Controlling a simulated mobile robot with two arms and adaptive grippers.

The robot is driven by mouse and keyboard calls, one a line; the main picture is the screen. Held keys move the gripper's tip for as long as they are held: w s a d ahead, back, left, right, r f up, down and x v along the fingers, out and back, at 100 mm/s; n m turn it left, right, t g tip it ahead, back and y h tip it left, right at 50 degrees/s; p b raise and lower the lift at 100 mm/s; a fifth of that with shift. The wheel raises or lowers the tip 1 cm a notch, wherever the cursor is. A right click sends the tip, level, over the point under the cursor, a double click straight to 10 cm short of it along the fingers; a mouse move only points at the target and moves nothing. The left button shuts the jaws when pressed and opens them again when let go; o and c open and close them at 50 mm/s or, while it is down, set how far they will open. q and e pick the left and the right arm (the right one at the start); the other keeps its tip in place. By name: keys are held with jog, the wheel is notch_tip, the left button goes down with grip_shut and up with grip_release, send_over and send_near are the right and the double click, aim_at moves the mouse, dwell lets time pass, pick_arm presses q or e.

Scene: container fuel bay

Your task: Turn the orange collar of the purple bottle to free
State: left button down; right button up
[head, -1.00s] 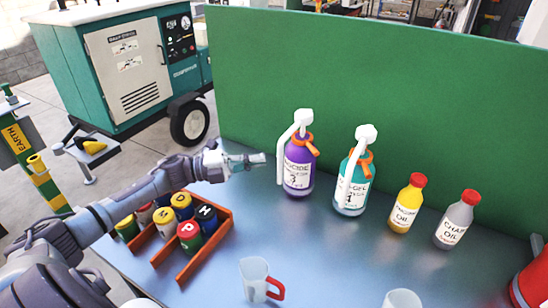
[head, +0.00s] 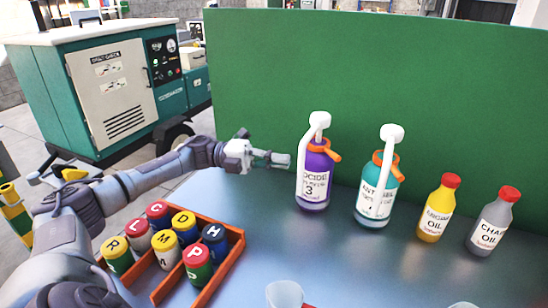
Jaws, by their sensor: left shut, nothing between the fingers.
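The purple bottle (head: 313,190) stands upright on the table, with a white pump head and a white spout hanging down its left side. Its orange collar (head: 318,147) sits at the neck, with a tab pointing right and slightly down. My left gripper (head: 286,160) is shut and empty, just left of the bottle at about collar height in the picture. A small gap shows between its fingertips and the spout; the depth between them is hard to tell. My right gripper is out of view.
A teal bottle (head: 375,195) with a similar orange collar stands to the right, then a yellow oil bottle (head: 436,210) and a grey one (head: 491,226). An orange tray (head: 226,262) holds several lettered cans. A green panel (head: 400,85) closes the back.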

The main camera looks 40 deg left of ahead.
aim_at(335, 159)
pick_arm(q)
jog(key=w+d, duration=0.1)
jog(key=d, duration=0.1)
jog(key=w+d+p, duration=0.1)
jog(key=w+d, duration=0.1)
jog(key=w+d+r+p, duration=0.1)
jog(key=w+d, duration=0.1)
jog(key=shift+w+d, duration=0.1)
jog(key=shift+d, duration=0.1)
jog(key=shift+w+d+f+p, duration=0.1)
jog(key=shift+w+f+p, duration=0.05)
jog(key=shift+w+p, duration=0.15)
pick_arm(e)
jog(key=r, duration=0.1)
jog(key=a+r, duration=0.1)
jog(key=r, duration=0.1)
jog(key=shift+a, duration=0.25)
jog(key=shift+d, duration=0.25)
